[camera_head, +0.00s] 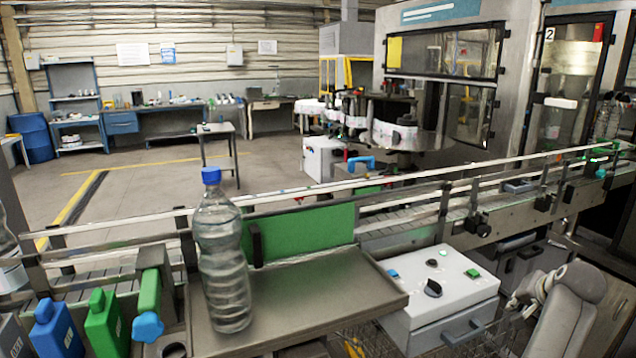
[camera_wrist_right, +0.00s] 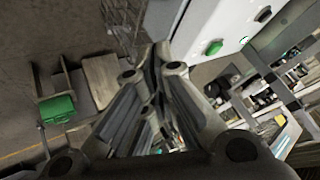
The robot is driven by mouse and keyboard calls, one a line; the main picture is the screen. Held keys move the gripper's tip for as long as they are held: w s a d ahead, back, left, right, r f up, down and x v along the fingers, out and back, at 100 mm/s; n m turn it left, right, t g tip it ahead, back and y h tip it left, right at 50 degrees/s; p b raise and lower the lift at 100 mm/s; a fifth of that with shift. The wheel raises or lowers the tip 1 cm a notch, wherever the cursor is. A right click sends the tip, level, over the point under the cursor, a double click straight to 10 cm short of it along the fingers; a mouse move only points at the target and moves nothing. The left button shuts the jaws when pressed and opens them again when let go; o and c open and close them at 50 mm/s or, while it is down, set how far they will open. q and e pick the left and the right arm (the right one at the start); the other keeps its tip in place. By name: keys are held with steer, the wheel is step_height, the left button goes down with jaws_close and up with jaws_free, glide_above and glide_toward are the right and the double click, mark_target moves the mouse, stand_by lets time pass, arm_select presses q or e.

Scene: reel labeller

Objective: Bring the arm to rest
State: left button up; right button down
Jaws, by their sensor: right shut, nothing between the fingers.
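My right arm (camera_head: 575,310) comes in at the lower right of the head view, folded beside the white control box. My right gripper (camera_head: 515,300) is small there and partly hidden by the arm's own links. In the right wrist view the gripper (camera_wrist_right: 156,55) has its fingers together, shut and empty. The floor and the side of a white box lie beyond the fingertips. My left gripper is not in view.
A water bottle with a blue cap (camera_head: 222,250) stands upright on a metal shelf (camera_head: 310,295). The white control box (camera_head: 437,290) with buttons is close left of my right arm. A conveyor (camera_head: 400,215) runs behind. Blue (camera_head: 55,330) and green (camera_head: 104,325) bottles stand lower left.

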steer(key=s+a+f+n+g+h, duration=0.1)
steer(key=s+a+f+n, duration=0.25)
steer(key=s+f, duration=0.35)
steer(key=s+a+f+n+g+h, duration=0.15)
steer(key=s+a+f, duration=0.35)
steer(key=s, duration=0.5)
steer(key=s+a+f+n+g+y, duration=0.1)
steer(key=s+a+f+n+y, duration=0.15)
steer(key=s+a, duration=0.7)
steer(key=s+a+f+n+g+y, duration=0.15)
steer(key=s+a+f+n, duration=0.35)
steer(key=s, duration=0.8)
step_height(320, 180, down, 28)
steer(key=s+a+m+g+b, duration=0.1)
steer(key=s+m, duration=0.1)
steer(key=s, duration=0.1)
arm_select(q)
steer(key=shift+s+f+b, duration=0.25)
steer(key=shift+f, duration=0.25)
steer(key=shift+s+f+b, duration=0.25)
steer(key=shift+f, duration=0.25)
arm_select(e)
steer(key=s+d+f+g, duration=0.1)
steer(key=s+d+f, duration=0.1)
steer(key=s+f, duration=1.3)
steer(key=shift+s+d+f+n, duration=0.2)
steer(key=shift+s+d+n, duration=0.1)
steer(key=shift+s+n, duration=0.05)
